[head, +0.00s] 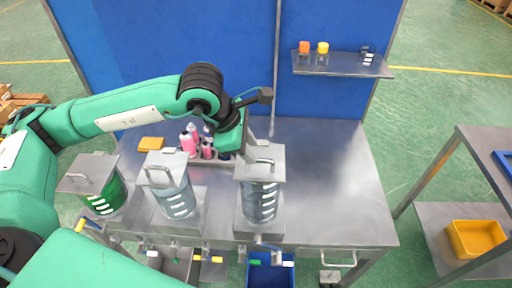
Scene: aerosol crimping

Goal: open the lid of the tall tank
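Three tanks with flat grey square lids stand along the front of the metal table. The right tank (259,203) has clear walls with white level marks, and its lid (272,176) looks closed with a handle on top. The middle clear tank (175,200) also has a lid with a raised handle. The left tank (106,199) holds green liquid. I cannot tell for certain which is the tallest. My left gripper (254,156) points down at the back of the right tank's lid, close to its handle. Its fingertips are partly hidden, so contact and opening are unclear. My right gripper is not in view.
Pink and white bottles (190,142) stand in a tray behind the tanks, beside a yellow sponge-like block (151,144). A wall shelf (340,65) holds small orange and yellow-capped items. Valves and a blue bin (270,272) sit at the front. The table's right side (335,180) is clear.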

